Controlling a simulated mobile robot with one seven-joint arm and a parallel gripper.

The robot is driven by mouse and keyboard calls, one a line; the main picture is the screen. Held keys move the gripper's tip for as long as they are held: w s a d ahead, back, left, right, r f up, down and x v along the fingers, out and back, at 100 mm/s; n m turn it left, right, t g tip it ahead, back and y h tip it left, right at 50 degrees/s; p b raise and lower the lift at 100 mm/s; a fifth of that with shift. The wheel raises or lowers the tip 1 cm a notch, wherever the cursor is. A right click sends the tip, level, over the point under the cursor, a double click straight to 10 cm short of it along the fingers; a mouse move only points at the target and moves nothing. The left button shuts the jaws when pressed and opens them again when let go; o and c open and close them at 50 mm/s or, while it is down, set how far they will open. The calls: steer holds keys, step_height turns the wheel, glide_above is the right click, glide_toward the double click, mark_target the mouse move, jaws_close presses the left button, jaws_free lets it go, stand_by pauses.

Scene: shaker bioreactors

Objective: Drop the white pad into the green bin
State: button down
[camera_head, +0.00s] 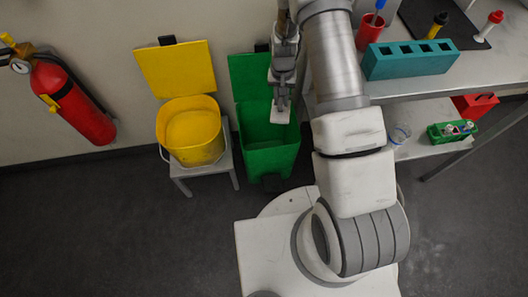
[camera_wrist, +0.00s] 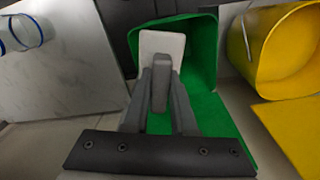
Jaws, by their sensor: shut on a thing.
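The white pad (camera_head: 280,112) is held at the tips of my gripper (camera_head: 281,98), which is shut on it. In the wrist view the pad (camera_wrist: 162,45) stands out beyond the fingers of my gripper (camera_wrist: 160,85). The green bin (camera_head: 268,158) stands on the floor by the wall with its lid (camera_head: 247,78) raised. In the head view the pad appears over the bin's opening. In the wrist view the bin (camera_wrist: 204,48) lies behind the pad. How high the pad is above the rim I cannot tell exactly.
A yellow bin (camera_head: 161,128) with its lid up stands on a small stool (camera_head: 222,170) left of the green bin. A bench (camera_head: 420,86) with a teal rack (camera_head: 410,60) is on the right. A red fire extinguisher (camera_head: 75,105) hangs on the left wall.

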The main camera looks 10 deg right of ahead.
steer(key=w+f+m+b, duration=0.1)
steer(key=w+f+b, duration=0.3)
steer(key=f, duration=0.3)
steer(key=w+a+f+m+b, duration=0.1)
steer(key=w+f+b, duration=0.3)
steer(key=f+b, duration=0.2)
steer(key=shift+w+f+m+b, duration=0.2)
steer(key=shift+f+m+b, duration=0.15)
steer(key=shift+b, duration=0.4)
steer(key=shift+a, duration=0.1)
steer(key=c, duration=0.6)
jaws_free()
steer(key=shift+c, duration=0.2)
step_height(320, 180, up, 18)
steer(key=p, duration=0.5)
steer(key=shift+f, duration=0.25)
